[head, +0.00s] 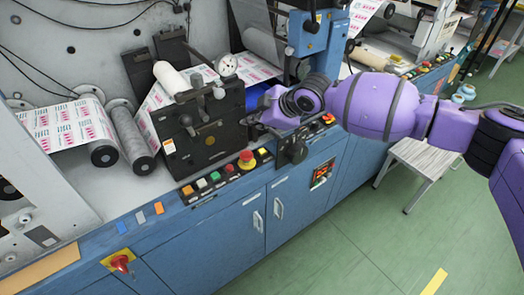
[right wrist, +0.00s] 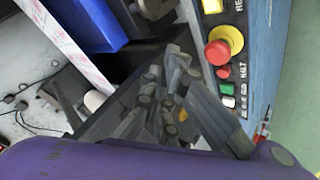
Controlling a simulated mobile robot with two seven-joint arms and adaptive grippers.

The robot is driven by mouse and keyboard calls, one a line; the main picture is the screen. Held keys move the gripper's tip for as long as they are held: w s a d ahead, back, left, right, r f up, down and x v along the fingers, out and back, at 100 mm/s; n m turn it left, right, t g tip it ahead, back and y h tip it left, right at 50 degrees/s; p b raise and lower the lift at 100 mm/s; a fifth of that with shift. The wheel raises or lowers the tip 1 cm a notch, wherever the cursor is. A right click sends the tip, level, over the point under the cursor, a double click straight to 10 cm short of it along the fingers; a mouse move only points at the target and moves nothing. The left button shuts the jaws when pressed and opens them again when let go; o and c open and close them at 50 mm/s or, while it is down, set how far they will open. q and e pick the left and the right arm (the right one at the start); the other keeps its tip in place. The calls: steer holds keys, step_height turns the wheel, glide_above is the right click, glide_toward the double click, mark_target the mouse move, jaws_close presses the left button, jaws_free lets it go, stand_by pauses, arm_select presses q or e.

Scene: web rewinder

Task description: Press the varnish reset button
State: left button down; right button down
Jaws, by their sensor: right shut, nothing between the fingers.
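The varnish reset button cannot be told apart, because the panel labels are too small to read. A row of small buttons (head: 202,183) in orange, green, white and red runs along the machine's front panel. A red mushroom button on a yellow base (head: 246,160) stands at its right, with a yellow button (head: 262,151) beyond. My right gripper (head: 256,121) is shut and empty, above and behind this panel by the black roller block. In the right wrist view its fingers (right wrist: 178,72) are left of the red mushroom button (right wrist: 218,52), apart from it. My left gripper is not in view.
The black block (head: 205,132) with a gauge (head: 227,65) stands close to my right gripper. A grey step stool (head: 420,163) stands on the green floor.

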mark_target(262, 152)
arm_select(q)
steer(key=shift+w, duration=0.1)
arm_select(e)
steer(key=shift+w+d+r, duration=0.1)
steer(key=shift+w+r, duration=0.1)
steer(key=shift+w, duration=0.1)
